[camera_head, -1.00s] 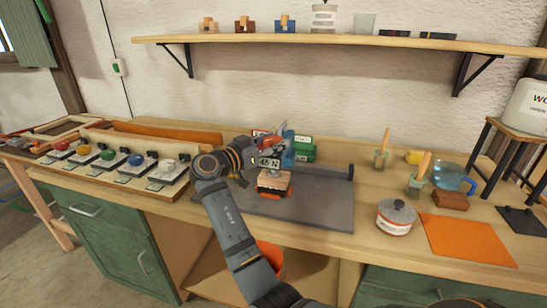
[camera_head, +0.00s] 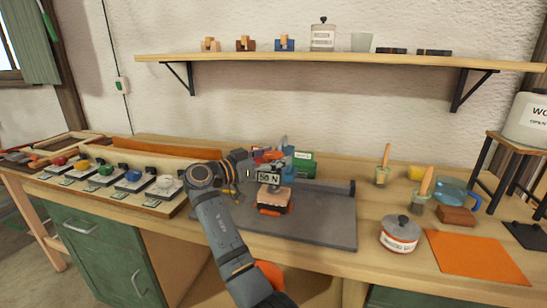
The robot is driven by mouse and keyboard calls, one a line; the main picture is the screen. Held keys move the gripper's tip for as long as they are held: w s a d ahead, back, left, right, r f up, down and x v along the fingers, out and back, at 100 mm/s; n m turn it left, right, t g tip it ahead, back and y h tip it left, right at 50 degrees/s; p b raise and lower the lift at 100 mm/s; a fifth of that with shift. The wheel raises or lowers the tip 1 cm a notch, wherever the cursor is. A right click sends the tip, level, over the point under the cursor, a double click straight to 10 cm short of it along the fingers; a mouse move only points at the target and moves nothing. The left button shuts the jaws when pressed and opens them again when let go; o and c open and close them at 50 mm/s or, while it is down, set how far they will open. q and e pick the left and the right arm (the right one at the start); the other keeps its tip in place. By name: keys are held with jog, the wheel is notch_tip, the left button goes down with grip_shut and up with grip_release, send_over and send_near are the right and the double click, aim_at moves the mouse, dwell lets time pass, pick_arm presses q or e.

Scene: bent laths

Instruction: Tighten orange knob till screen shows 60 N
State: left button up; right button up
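A small screen (camera_head: 268,177) on the clamp at the bench's middle reads 50 N. Below it is a pale wooden block (camera_head: 274,197) with an orange-red part (camera_head: 273,210) under it, on a dark grey mat (camera_head: 325,222). I cannot make out the orange knob clearly; some red-orange shows just beyond the fingers. Whether the fingers are closed on it is unclear. My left gripper is out of view.
A green box (camera_head: 304,164) is behind the clamp. A lidded pot (camera_head: 399,235), an orange sheet (camera_head: 476,257), a blue jug (camera_head: 453,191) and brushes stand right. A shelf (camera_head: 340,60) runs above. The mat's right part is clear.

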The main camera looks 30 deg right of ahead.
aim_at(266, 159)
jog(key=a, duration=0.7)
jog(key=shift+s+a, duration=0.25)
dwell(0.3)
